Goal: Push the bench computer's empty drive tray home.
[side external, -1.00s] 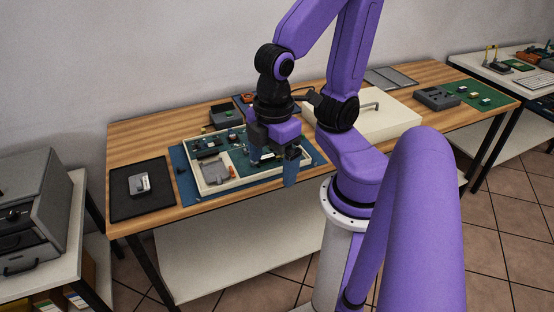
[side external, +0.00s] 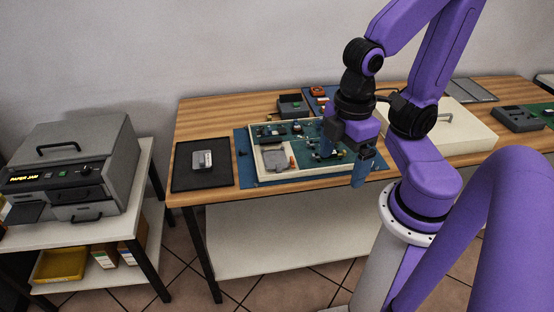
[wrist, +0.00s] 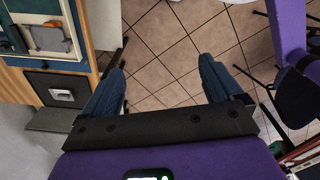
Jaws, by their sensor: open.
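The bench computer is an open, cream-rimmed case (side external: 254,160) with green boards inside, on a blue mat. A flat grey tray-like part (side external: 275,158) lies in its front left compartment. It looks empty, and I cannot tell how far in it sits. In the wrist view the grey part (wrist: 48,38) shows at the upper left with a small orange-red piece at its edge. My gripper (side external: 344,165) is open and empty, in front of the case's right part in the side view. In the wrist view its spread fingers (wrist: 161,75) have only floor between them.
A silver drive-like block (side external: 203,160) lies on a black mat (side external: 190,182) left of the case. A grey box (side external: 292,106) stands behind the case and a cream lid with a handle (side external: 470,125) to the right. A printer (side external: 75,170) stands on a separate left table.

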